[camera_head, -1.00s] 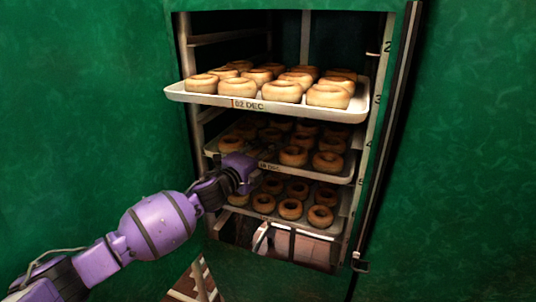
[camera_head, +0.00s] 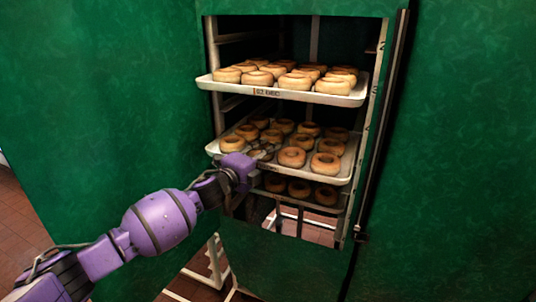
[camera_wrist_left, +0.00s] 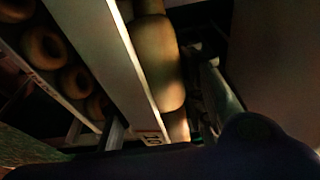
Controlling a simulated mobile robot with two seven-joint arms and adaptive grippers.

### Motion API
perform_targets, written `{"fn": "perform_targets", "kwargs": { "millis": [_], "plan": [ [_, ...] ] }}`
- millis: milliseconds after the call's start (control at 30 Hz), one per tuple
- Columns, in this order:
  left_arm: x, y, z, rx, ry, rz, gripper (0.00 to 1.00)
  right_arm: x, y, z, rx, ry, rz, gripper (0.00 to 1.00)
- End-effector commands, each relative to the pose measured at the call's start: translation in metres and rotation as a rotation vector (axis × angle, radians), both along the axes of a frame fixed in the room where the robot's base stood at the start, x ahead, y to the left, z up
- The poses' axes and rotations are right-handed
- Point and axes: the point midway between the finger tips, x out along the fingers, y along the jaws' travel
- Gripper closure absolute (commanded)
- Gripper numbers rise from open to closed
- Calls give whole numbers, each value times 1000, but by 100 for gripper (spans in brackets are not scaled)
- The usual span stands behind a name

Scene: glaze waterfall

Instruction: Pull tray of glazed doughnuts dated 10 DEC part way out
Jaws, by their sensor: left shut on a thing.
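The middle tray (camera_head: 330,179) holds browned doughnuts (camera_head: 292,157) and sticks out of the rack's front opening, roughly level. In the left wrist view its pale rim (camera_wrist_left: 108,50) runs close by, with a label (camera_wrist_left: 153,138) reading "10"; the rest of the label is cut off or dark. My left gripper (camera_head: 262,154) is shut on the middle tray at its front edge, left of centre. The gripper hides part of that edge and the label in the head view. My right gripper is in neither view.
A top tray (camera_head: 300,95) of paler doughnuts also sticks out, above the middle one. A lower tray (camera_head: 318,205) of doughnuts sits farther in, partly covered. Green cover panels (camera_head: 110,100) flank the opening. Open floor (camera_head: 20,225) shows at left.

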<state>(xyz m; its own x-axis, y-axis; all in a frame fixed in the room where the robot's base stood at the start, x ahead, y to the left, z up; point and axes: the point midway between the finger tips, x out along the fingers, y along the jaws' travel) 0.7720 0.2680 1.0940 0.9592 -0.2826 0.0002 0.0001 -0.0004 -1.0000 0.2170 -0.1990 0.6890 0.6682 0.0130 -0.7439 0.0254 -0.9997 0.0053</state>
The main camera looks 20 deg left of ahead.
Motion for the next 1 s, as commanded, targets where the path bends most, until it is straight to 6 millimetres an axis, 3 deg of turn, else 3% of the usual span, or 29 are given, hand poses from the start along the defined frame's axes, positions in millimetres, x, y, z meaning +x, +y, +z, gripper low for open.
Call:
{"fn": "perform_targets", "kwargs": {
  "millis": [467, 500, 600, 633, 1000],
  "plan": [
    [0, 1, 1, 1, -1, -1, 100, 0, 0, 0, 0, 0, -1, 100],
    [0, 1, 1, 1, -1, -1, 58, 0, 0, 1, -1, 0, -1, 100],
    [0, 1, 1, 1, -1, -1, 45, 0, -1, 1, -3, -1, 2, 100],
    [0, 1, 1, 1, -1, -1, 41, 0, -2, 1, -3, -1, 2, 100],
    [-3, 3, 0, 1, -1, -1, 41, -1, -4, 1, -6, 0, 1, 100]
  ]
}}
